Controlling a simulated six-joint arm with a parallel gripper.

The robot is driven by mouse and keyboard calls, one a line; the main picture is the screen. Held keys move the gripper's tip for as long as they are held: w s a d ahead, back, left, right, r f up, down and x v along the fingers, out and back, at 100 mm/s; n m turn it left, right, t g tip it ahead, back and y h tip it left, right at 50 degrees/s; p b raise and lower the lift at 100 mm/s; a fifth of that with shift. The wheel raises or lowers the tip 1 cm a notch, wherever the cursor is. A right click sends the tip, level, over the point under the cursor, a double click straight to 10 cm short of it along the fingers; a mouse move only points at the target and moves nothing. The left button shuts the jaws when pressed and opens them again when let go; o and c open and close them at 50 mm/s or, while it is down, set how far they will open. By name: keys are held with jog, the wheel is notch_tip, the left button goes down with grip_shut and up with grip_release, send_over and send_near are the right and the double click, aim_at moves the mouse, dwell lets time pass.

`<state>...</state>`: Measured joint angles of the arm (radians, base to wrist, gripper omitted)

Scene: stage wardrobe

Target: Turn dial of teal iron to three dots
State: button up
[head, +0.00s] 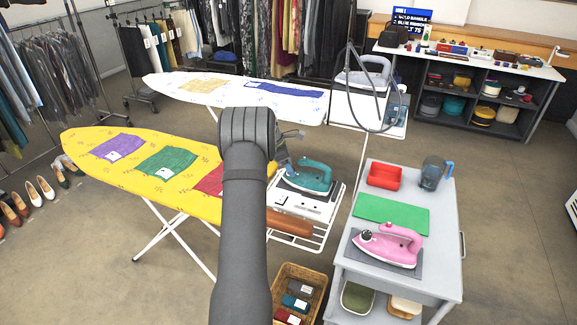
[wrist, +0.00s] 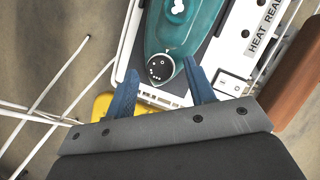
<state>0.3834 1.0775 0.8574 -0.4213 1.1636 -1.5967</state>
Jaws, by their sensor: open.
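The teal iron (head: 309,178) stands on a white rack at the end of the yellow ironing board. In the wrist view the teal iron (wrist: 184,30) fills the top centre. Its dial (wrist: 160,67) is a dark disc with a pale rim and small white marks, facing the camera. I cannot tell which setting it is on. My gripper (wrist: 159,72) is open, its two blue fingers apart on either side of the dial in the picture. Whether they touch it is unclear. In the head view my arm mostly hides the gripper, which is just above and left of the iron.
The white rack (wrist: 233,84) carries a panel and a "HEAT READY" label beside the iron. A brown bar (head: 289,222) lies along its front. A grey cart (head: 345,262) to the right holds a pink iron (head: 388,244). The yellow ironing board (head: 90,142) is at left.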

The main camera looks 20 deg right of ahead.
jog(key=c, duration=1)
jog(key=shift+w+m, duration=0.1)
jog(key=shift+m, duration=0.3)
jog(key=m+g, duration=0.1)
jog(key=m, duration=0.2)
jog(key=shift+w+d, duration=0.1)
jog(key=m+g+y, duration=0.1)
jog(key=m, duration=0.3)
jog(key=shift+w+d+m+g+y, duration=0.1)
jog(key=shift+w+m+g+y, duration=0.05)
jog(key=shift+m+g+y, duration=0.2)
jog(key=m, duration=0.2)
jog(key=m+y, duration=0.1)
jog(key=m, duration=0.1)
jog(key=shift+d+g+y, duration=0.2)
jog(key=shift+g+y, duration=0.05)
jog(key=shift+g, duration=0.1)
jog(key=shift+m+y, duration=0.5)
jog(key=shift+m, duration=0.95)
